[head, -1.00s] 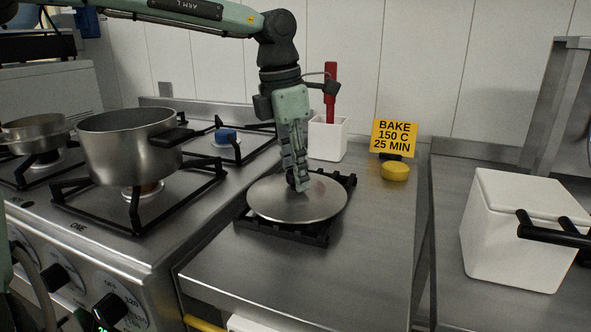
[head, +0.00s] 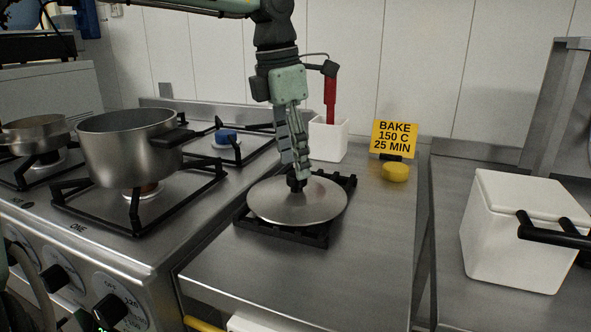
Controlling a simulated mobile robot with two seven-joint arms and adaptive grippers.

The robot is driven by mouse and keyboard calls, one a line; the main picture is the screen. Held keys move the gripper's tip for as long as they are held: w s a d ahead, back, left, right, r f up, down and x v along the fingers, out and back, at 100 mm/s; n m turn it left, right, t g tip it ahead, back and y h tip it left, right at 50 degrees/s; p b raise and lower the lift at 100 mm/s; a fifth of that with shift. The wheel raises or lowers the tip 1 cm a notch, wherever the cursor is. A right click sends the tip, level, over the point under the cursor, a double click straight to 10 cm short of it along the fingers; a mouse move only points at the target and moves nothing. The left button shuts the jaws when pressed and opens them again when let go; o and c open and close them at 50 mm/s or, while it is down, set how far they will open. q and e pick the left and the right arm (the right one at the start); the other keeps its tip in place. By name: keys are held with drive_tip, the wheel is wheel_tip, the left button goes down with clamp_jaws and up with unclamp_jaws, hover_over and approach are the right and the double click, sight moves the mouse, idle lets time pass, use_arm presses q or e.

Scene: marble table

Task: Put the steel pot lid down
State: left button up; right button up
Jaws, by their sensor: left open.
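The steel pot lid (head: 297,208) lies flat on a black trivet (head: 318,238) on the steel counter. Its dark knob (head: 294,183) shows at the top of the lid. My left gripper (head: 299,174) points down right at the knob, with its fingers open. The fingers partly cover the knob, so I cannot tell whether they touch it. My right gripper is not in view.
An uncovered steel pot (head: 128,148) stands on the stove at left, with a smaller pan (head: 36,134) behind it. A white holder (head: 327,140), a yellow sign (head: 394,139) and a yellow round object (head: 395,172) stand behind the lid. A white box (head: 515,225) is at right. The front counter is clear.

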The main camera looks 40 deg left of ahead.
sight(286, 197)
use_arm(q)
wheel_tip(286, 197, up, 9)
drive_tip(key=s, duration=0.1)
drive_tip(key=shift+a, duration=0.35)
drive_tip(key=shift+s+f, duration=0.15)
